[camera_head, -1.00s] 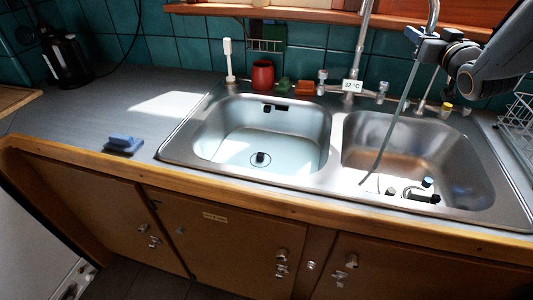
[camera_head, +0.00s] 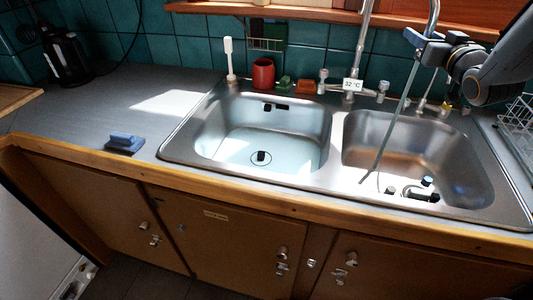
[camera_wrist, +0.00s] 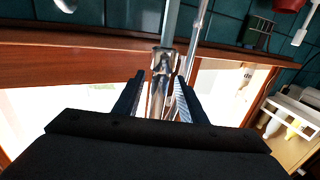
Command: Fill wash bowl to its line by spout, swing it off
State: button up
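The left sink bowl (camera_head: 215,125) holds clear bluish water over a dark plug (camera_head: 261,156). A fill line is not distinguishable. The chrome tap's spout (camera_head: 434,14) hangs over the right bowl (camera_head: 362,128). A thin grey stream or tube (camera_head: 385,143) runs from the spout's end down into that bowl; I cannot tell which. My gripper (camera_head: 428,47) is at the spout's lower end. In the wrist view, the spout (camera_wrist: 161,72) stands between my gripper's fingers (camera_wrist: 160,88), with a visible gap beside it. The fingers look open around it.
A tap display (camera_head: 352,85) reads 32 °C. A red cup (camera_head: 263,73), white brush (camera_head: 229,60) and sponges stand behind the left bowl. Dark fittings (camera_head: 415,190) lie in the right bowl. A dish rack (camera_head: 518,120) is at right. The left counter is mostly clear.

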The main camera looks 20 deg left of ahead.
jog(key=p+v, duration=0.1)
jog(key=v, duration=0.4)
jog(key=shift+s+d, duration=0.1)
jog(key=shift+s, duration=0.2)
jog(key=shift+c, duration=0.4)
